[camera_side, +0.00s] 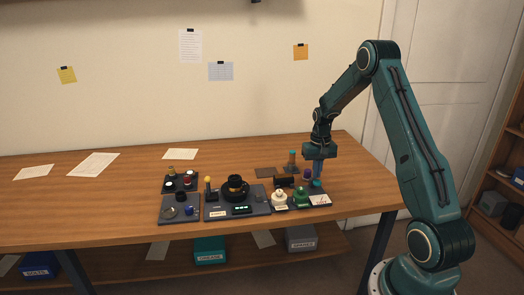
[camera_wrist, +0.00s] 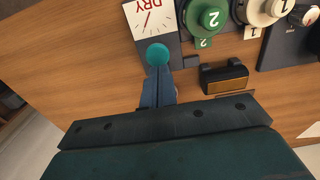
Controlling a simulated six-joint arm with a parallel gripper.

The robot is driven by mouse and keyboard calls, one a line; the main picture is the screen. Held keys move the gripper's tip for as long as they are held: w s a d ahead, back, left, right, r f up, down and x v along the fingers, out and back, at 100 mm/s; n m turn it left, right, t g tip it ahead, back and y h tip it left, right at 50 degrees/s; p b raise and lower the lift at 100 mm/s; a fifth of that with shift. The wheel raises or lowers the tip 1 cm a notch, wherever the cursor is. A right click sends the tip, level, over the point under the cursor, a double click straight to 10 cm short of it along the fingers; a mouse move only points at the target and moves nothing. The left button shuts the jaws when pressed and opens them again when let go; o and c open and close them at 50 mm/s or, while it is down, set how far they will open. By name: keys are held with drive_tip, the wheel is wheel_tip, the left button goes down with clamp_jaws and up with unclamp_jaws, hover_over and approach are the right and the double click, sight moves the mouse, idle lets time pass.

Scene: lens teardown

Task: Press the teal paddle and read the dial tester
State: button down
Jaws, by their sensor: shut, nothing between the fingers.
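The dial tester (camera_side: 320,200) stands at the right end of the row of parts. In the wrist view its white dial face (camera_wrist: 143,21) is upside down, with the word DRY in red and a thin needle among tick marks. The round teal paddle (camera_wrist: 157,54) is beside the dial, on the tester's dark base. It also shows in the side view (camera_side: 317,183). My gripper (camera_wrist: 160,71) is shut and empty, pointing down, its fingertips right at the paddle. I cannot tell whether they touch it.
Green (camera_wrist: 207,18) and cream (camera_wrist: 262,9) numbered knobs stand close beside the tester. A dark block with a brown front (camera_wrist: 224,77) lies near my fingers. A dark tray unit with a black round part (camera_side: 235,188) is further left. The table's right side is bare.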

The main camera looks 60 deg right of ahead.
drive_tip(key=shift+r, duration=2.55)
drive_tip(key=shift+w+a+r, duration=0.1)
drive_tip(key=shift+a+r, duration=0.2)
drive_tip(key=s+a+r+n+t+h, duration=0.1)
drive_tip(key=s+a+r+n+t, duration=0.2)
drive_tip(key=a+r, duration=1.45)
drive_tip(key=s+a+r+n+t+y, duration=0.1)
drive_tip(key=s+a+n, duration=0.5)
drive_tip(key=s+a, duration=0.9)
drive_tip(key=shift+s+a+t, duration=0.2)
drive_tip(key=shift+s+t, duration=0.45)
drive_tip(key=shift+t, duration=0.15)
drive_tip(key=shift+r, duration=0.1)
